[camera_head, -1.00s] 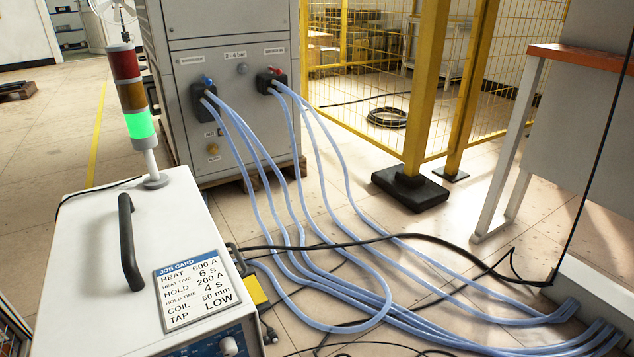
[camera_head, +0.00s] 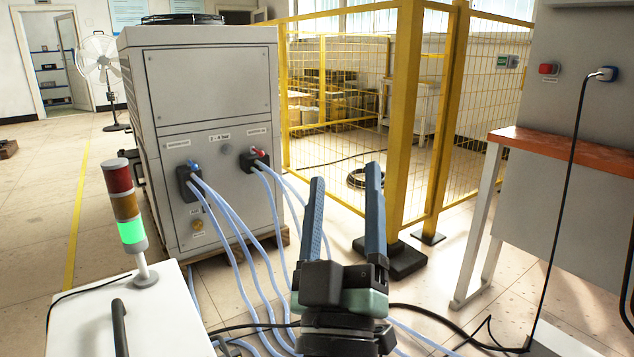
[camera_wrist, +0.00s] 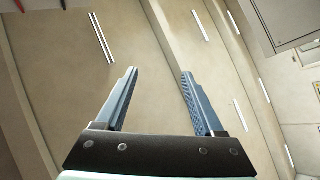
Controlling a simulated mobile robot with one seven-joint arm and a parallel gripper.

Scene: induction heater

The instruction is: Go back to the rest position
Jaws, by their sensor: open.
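My gripper (camera_head: 345,188) stands upright in the head view at the lower middle, with its two blue fingers pointing up. The fingers are apart and nothing is between them. In the wrist view the same open, empty gripper (camera_wrist: 158,75) has the ceiling and its light strips behind it. The gripper hides part of the blue hoses and the floor behind it in the head view.
A grey chiller cabinet (camera_head: 210,100) with blue hoses (camera_head: 235,240) stands left of my gripper. A white heater box (camera_head: 150,310) with a green-lit signal tower (camera_head: 127,215) is at the lower left. A yellow fence post (camera_head: 405,110) and an orange-topped bench (camera_head: 560,148) stand right.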

